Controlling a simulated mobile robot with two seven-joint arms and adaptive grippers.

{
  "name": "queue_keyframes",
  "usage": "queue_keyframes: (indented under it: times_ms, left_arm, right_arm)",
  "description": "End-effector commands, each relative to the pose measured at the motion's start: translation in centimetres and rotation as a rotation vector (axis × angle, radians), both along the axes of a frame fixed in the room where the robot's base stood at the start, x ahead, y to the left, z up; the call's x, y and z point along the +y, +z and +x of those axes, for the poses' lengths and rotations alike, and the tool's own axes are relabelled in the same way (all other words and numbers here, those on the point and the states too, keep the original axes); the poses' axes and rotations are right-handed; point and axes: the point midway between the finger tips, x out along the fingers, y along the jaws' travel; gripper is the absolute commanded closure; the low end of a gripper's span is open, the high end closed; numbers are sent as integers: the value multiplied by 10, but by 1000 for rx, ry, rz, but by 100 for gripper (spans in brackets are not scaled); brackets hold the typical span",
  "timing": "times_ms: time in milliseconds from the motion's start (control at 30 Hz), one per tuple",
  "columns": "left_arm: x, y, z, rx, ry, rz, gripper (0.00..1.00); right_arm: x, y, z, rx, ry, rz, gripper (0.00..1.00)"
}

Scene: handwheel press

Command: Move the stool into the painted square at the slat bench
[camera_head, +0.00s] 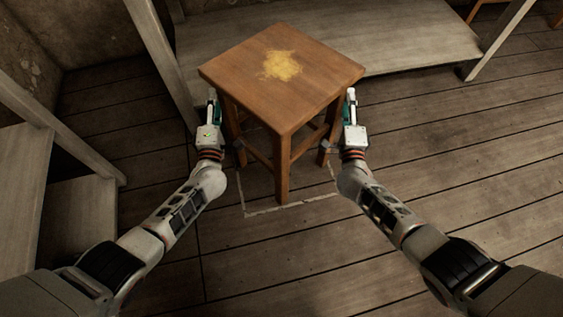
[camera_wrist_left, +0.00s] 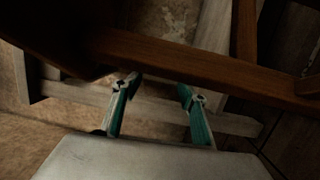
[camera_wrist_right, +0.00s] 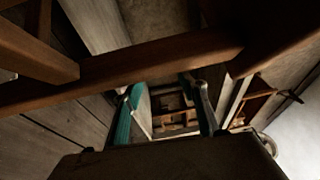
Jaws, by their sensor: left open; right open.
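The wooden stool (camera_head: 325,77), with a yellow worn patch on its seat, stands upright in front of the slat bench (camera_head: 410,45). Its nearest leg meets the floor just inside the front line of the painted square (camera_head: 292,207). The square's far side is hidden, and I cannot tell whether every leg is inside. My left gripper (camera_head: 212,98) is open at the stool's left side, below the seat. My right gripper (camera_head: 350,97) is open at its right side. A stool rail crosses ahead of the fingers in the left wrist view (camera_wrist_left: 200,64) and the right wrist view (camera_wrist_right: 130,67).
Pale wooden steps or shelves (camera_head: 75,215) stand at the left. A pale post (camera_head: 158,55) rises behind my left gripper. The plank floor (camera_head: 460,165) is clear at the right and in front.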

Motion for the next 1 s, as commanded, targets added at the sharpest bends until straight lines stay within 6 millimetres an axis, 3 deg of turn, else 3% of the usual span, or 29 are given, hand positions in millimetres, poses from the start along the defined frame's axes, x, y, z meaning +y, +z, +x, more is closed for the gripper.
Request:
queue_keyframes:
  times_ms: [33, 267, 367, 833, 900, 1000]
  left_arm:
    - [-31, 3, -1, -5, -43, -3, 58]
    - [-31, -24, -13, 23, -43, -4, 58]
    - [-30, -23, -13, 27, -44, -1, 58]
    - [2, -23, -12, 26, -42, 2, 58]
    - [8, -23, -12, 27, -40, 1, 42]
    - [14, -26, -14, 31, -37, -1, 42]
  right_arm:
    - [32, 3, -2, -6, 45, 5, 58]
    - [32, -23, -13, 22, 45, 6, 58]
    - [31, -22, -13, 25, 46, 2, 58]
    - [-1, -22, -12, 24, 44, 1, 58]
    - [-7, -23, -13, 26, 42, 1, 58]
    - [-13, -25, -14, 29, 39, 2, 58]
